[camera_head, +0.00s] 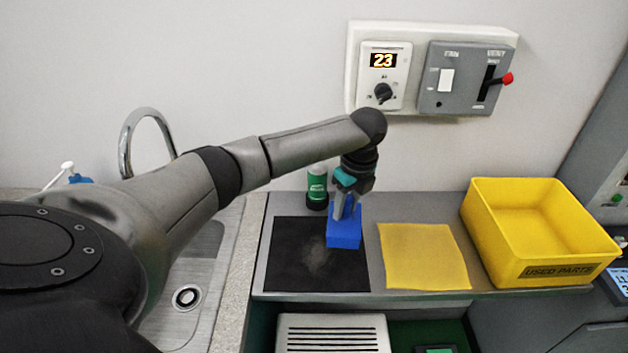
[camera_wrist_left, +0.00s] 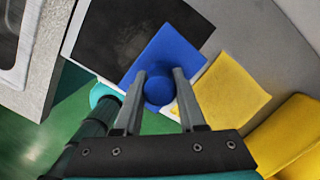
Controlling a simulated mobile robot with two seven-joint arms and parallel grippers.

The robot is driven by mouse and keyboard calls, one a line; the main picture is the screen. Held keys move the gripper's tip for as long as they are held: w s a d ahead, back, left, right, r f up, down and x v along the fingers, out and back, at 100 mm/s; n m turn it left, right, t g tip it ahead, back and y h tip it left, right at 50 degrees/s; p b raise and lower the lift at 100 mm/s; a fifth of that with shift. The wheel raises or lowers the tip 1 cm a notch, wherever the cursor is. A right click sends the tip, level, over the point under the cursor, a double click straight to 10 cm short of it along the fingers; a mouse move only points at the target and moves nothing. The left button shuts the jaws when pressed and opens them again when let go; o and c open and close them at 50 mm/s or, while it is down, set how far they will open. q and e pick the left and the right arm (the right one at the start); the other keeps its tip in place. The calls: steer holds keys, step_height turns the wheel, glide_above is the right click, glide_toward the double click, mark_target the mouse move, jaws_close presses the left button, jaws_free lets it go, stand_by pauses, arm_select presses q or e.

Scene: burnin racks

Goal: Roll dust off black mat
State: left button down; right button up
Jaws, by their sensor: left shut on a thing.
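The black mat (camera_head: 290,272) lies flat on the grey counter, with a pale grey dust patch (camera_head: 318,258) near its middle. The mat also shows at the upper left of the left wrist view (camera_wrist_left: 98,40). My left gripper (camera_head: 346,208) points down over the mat's right side and is shut on the round knob of a blue block (camera_head: 344,236). In the left wrist view the fingers stand on both sides of this knob (camera_wrist_left: 158,90), and the block's flat square body (camera_wrist_left: 165,52) overlaps the mat's edge. Whether the block touches the mat cannot be told. My right gripper is not in view.
A yellow cloth (camera_head: 425,258) lies right of the mat, then a yellow bin (camera_head: 555,272) labelled "USED PARTS". A green bottle (camera_head: 317,187) stands behind the mat. A sink (camera_head: 200,270) is at left. A switch panel (camera_head: 465,80) is on the wall.

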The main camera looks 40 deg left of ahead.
arm_select(q)
steer(key=shift+a+m+t+p, duration=0.5)
steer(key=shift+a+m+p, duration=1.25)
steer(key=shift+a+m, duration=2.45)
steer(key=shift+n+h, duration=0.3)
steer(key=f+b, duration=0.3)
steer(key=b, duration=0.1)
steer(key=a+f+b, duration=0.1)
steer(key=f+b, duration=0.1)
steer(key=shift+f, duration=0.3)
steer(key=shift+d+f+b, duration=0.1)
steer(key=shift+f+b, duration=0.5)
steer(key=shift+f, duration=0.35)
steer(key=shift+s+d+r+p, duration=0.15)
steer(key=shift+s+d+p, duration=0.15)
steer(key=shift+p, duration=0.6)
steer(key=shift+s+d+r+p, duration=0.1)
steer(key=shift+s+d+p, duration=0.5)
steer(key=shift+p, duration=0.55)
steer(key=shift+s+d+p, duration=0.25)
steer(key=shift+s+p, duration=0.25)
steer(key=shift+p, duration=0.15)
